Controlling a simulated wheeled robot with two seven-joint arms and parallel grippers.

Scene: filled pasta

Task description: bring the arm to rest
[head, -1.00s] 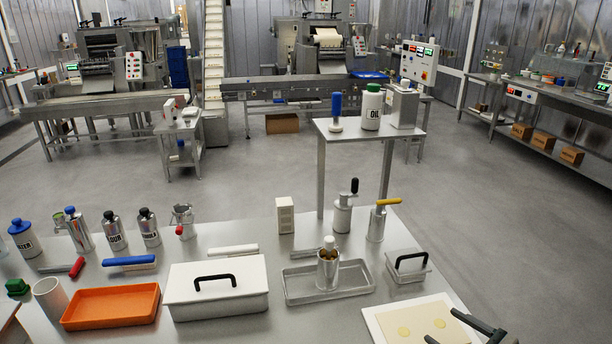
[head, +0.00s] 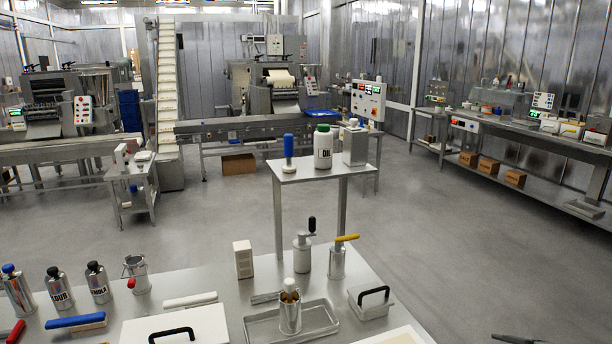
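Only a dark tip of my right gripper (head: 515,339) shows at the bottom edge of the head view, right of the table's edge and over the floor as seen. The rest of it is cut off, so its opening cannot be told. No held thing is visible. My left gripper is out of view. The pale board (head: 398,336) lies at the table's front right corner, mostly cut off.
A raised shelf (head: 300,174) stands behind. Floor (head: 480,250) to the right is clear.

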